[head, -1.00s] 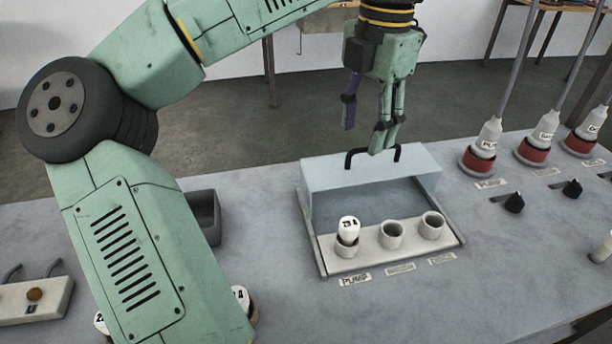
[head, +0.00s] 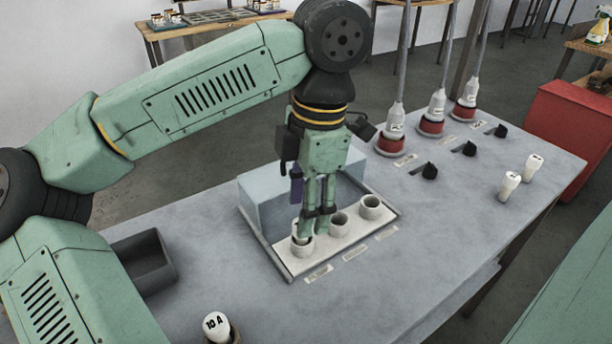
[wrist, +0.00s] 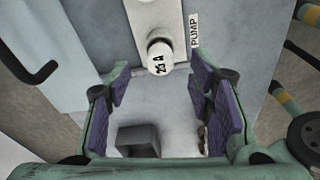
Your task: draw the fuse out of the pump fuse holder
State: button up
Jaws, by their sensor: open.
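The pump fuse, a white cap with black lettering ending in "A", shows in the wrist view (wrist: 160,57). It stands in the pump fuse holder (head: 300,252), a pale round socket at the left end of the white strip. In the head view my fingers mostly hide the fuse. My gripper (head: 314,226) is open and points down over this holder. In the wrist view the fuse lies beyond the purple finger pads, roughly midway between them sideways. Contact cannot be told. The PUMP label (wrist: 194,30) is beside it.
The pale blue cover (head: 262,205) is raised behind the strip; its black handle (wrist: 36,75) shows in the wrist view. Two empty sockets (head: 339,226) (head: 371,207) stand to the right. A grey bin (head: 148,262) and a 10 A fuse (head: 216,325) are at left. Black knobs (head: 429,171) stand at right.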

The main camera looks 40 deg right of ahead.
jog(key=shift+w+a+f, duration=0.1)
jog(key=shift+a+f, duration=0.05)
jog(key=shift+f, duration=0.95)
jog(key=shift+a+f, duration=0.15)
jog(key=shift+f, duration=0.9)
grip_shut()
